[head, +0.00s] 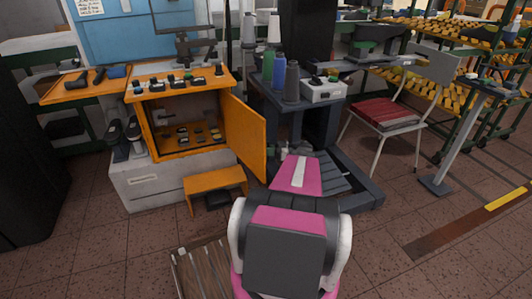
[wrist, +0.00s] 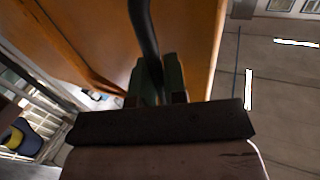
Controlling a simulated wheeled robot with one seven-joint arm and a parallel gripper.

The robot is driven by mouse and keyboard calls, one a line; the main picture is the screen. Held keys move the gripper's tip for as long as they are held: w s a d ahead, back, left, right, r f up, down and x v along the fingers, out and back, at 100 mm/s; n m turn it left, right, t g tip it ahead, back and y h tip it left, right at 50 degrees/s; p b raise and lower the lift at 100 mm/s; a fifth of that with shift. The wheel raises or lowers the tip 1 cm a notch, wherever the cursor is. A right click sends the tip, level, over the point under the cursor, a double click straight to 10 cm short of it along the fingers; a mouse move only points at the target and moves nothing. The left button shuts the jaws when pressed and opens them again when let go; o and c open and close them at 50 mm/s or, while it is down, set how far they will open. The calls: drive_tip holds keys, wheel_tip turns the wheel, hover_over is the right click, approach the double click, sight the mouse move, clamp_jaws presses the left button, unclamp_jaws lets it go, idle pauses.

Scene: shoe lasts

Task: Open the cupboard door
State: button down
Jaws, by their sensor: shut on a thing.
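The orange cupboard (head: 160,143) stands left of centre in the head view. Its door (head: 246,137) is swung out to the right, and the inside with small items shows. My gripper (head: 277,151) is at the outer side of the door, near its free edge. In the wrist view the orange door (wrist: 190,45) fills the upper middle. A dark curved handle (wrist: 143,30) runs down between the two greenish fingers of my gripper (wrist: 160,78), which are shut on it. The handle is hidden in the head view.
A small orange stool (head: 215,181) stands in front of the cupboard. A dark machine stand with thread cones (head: 278,72) is right behind the door and my arm. A chair with a red seat (head: 387,112) is farther right. A wooden pallet (head: 202,270) lies at the front.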

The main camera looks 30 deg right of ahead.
drive_tip(key=c, duration=1.2)
unclamp_jaws()
drive_tip(key=v, duration=1)
drive_tip(key=shift+s+d, duration=0.2)
drive_tip(key=shift+d, duration=0.15)
